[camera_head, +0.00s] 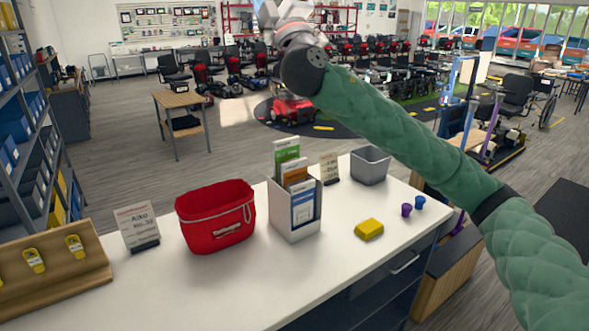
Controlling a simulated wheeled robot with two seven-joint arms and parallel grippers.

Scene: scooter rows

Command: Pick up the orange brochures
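The orange brochures (295,177) stand upright in a white brochure holder (283,217) on the white counter. Only their top part shows, between green brochures (286,150) behind and blue-and-white brochures (303,208) in front. My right arm comes in from the right in a green sleeve and reaches up over the counter. My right gripper (283,12) is at the top edge, partly cut off, well above the holder and apart from it. Its fingers cannot be made out. My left gripper is not in view.
A red bag (215,216) stands left of the holder. A grey bin (370,165), a small sign (330,168), a yellow block (369,229) and purple (406,210) and blue (420,202) knobs are to the right. Another sign (137,228) and a wooden key board (50,270) are at left.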

